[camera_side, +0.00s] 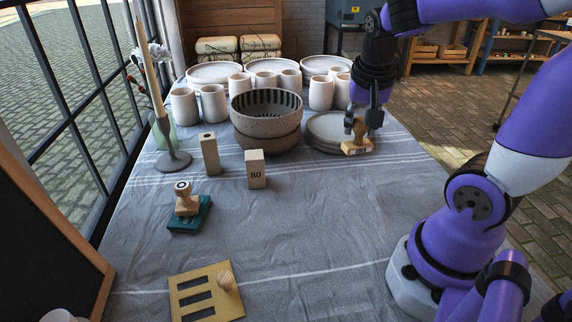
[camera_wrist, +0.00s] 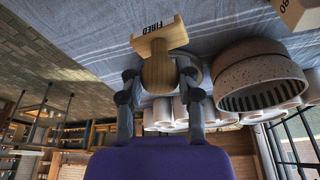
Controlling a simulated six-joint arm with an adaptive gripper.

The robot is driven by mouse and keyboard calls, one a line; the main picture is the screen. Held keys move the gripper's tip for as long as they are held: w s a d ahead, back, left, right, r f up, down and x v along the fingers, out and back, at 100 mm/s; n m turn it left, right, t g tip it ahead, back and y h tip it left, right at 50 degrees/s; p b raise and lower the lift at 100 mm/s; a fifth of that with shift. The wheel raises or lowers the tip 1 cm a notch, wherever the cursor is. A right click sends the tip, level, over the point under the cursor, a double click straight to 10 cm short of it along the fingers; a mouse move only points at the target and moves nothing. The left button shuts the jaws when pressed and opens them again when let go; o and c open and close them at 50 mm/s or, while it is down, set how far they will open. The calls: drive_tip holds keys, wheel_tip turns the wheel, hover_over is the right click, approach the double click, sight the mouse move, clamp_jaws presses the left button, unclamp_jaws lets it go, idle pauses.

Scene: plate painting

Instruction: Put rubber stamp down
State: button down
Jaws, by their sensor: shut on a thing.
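My gripper (camera_side: 364,122) is shut on a wooden rubber stamp (camera_side: 356,147) and holds it in front of the stack of grey plates (camera_side: 322,134). In the wrist view the stamp (camera_wrist: 160,38) shows the word FIRED on its side, with its round knob between my fingers (camera_wrist: 160,88). I cannot tell whether its base touches the plates or the cloth. A second wooden stamp (camera_side: 186,202) stands on a green pad (camera_side: 190,222) at the left of the table.
Speckled bowls (camera_side: 266,122) are stacked left of the plates. Two wooden blocks, one marked 80 (camera_side: 256,174), stand in front. A brass stencil plate (camera_side: 190,290) lies nearest. A candle holder (camera_side: 172,160) stands at left. Cups (camera_side: 213,104) line the back. The cloth's right middle is clear.

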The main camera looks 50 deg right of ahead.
drive_tip(key=shift+m, duration=0.8)
drive_tip(key=shift+s+d+f, duration=0.95)
drive_tip(key=shift+d+f, duration=0.85)
drive_tip(key=shift+d, duration=0.1)
drive_tip(key=shift+s+d+f, duration=0.95)
drive_tip(key=shift+d+f, duration=0.9)
drive_tip(key=shift+s+d+f, duration=0.95)
drive_tip(key=shift+d+f, duration=0.85)
drive_tip(key=shift+d, duration=0.1)
drive_tip(key=c, duration=0.5)
unclamp_jaws()
drive_tip(key=shift+f, duration=0.1)
drive_tip(key=shift+c, duration=0.2)
